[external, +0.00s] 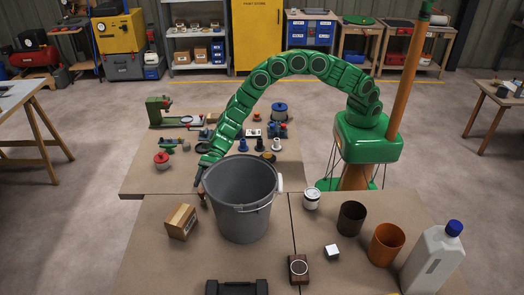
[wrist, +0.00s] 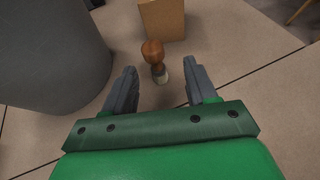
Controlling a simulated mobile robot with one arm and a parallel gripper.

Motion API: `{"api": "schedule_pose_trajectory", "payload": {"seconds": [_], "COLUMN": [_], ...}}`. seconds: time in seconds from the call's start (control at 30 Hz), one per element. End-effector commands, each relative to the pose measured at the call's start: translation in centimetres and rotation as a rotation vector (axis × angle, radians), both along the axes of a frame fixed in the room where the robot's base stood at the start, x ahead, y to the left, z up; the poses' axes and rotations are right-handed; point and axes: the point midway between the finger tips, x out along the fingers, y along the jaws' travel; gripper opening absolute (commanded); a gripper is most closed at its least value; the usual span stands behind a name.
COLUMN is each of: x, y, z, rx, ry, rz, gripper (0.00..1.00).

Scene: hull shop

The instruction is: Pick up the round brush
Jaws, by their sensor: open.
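The round brush (wrist: 153,52) shows in the wrist view, with a brown wooden knob-like handle and pale bristles. It appears to stand on the table just ahead of my gripper (wrist: 160,70), roughly between the two fingertips and not gripped. My gripper is open and empty. In the external view my gripper (external: 203,186) hangs low at the left side of the grey bucket. I cannot make out the brush in the external view.
The grey bucket (external: 241,207) is close beside my gripper; it fills the left of the wrist view (wrist: 45,55). A wooden box (external: 181,221) stands just beyond the brush, also in the wrist view (wrist: 162,19). Cups and a white jug (external: 433,262) stand at right.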

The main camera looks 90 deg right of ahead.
Motion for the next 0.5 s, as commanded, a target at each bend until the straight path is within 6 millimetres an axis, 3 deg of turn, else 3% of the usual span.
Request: {"api": "schedule_pose_trajectory", "payload": {"seconds": [0.5], "x": [0.7], "y": [2.9], "z": [-1.4], "rx": [-0.002], "ry": [-0.001], "rz": [0.002], "gripper": [0.57]}}
